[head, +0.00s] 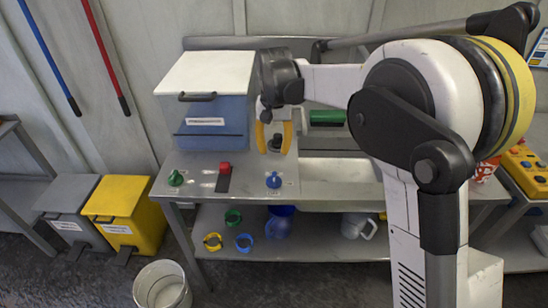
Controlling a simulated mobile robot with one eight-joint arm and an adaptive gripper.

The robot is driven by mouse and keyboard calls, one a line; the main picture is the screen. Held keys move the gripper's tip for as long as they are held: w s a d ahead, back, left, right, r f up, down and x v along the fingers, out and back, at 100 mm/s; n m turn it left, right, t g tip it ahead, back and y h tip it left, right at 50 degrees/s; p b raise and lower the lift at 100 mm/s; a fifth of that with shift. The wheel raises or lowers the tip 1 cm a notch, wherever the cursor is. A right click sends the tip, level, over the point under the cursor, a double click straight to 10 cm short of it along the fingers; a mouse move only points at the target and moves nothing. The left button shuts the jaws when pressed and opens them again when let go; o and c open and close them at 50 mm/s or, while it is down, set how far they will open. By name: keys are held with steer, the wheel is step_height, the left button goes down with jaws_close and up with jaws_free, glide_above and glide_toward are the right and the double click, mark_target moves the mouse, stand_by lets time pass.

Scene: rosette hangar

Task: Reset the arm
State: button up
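My arm reaches in from the right of the head view and bends down over the metal bench (330,180). My gripper (274,146) hangs above the bench, just right of the blue box, with its yellow fingers pointing down. The fingers are apart. A small dark shape shows between them; I cannot tell whether it lies behind them or touches them. My arm hides part of the bench's back and right side.
A blue box (208,138) with a white lid stands on the bench. Green (176,178), red (225,168) and blue (273,180) knobs line the front. Rings and jugs sit on the shelf below. Yellow (128,210) and grey (66,208) bins and a bucket (162,287) stand on the floor.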

stand_by(0.4)
steer(key=s+d+r+t, duration=0.3)
steer(key=s+d+r, duration=0.6)
steer(key=s+d, duration=0.3)
steer(key=s+d+f+t, duration=0.1)
steer(key=s+d+t, duration=0.1)
steer(key=s, duration=0.5)
steer(key=s+d+f+t, duration=0.2)
steer(key=s+d, duration=0.2)
steer(key=s, duration=0.4)
steer(key=shift+s+f+n, duration=0.2)
steer(key=shift+f+n, duration=0.05)
steer(key=shift+n, duration=0.05)
steer(key=shift+d, duration=0.1)
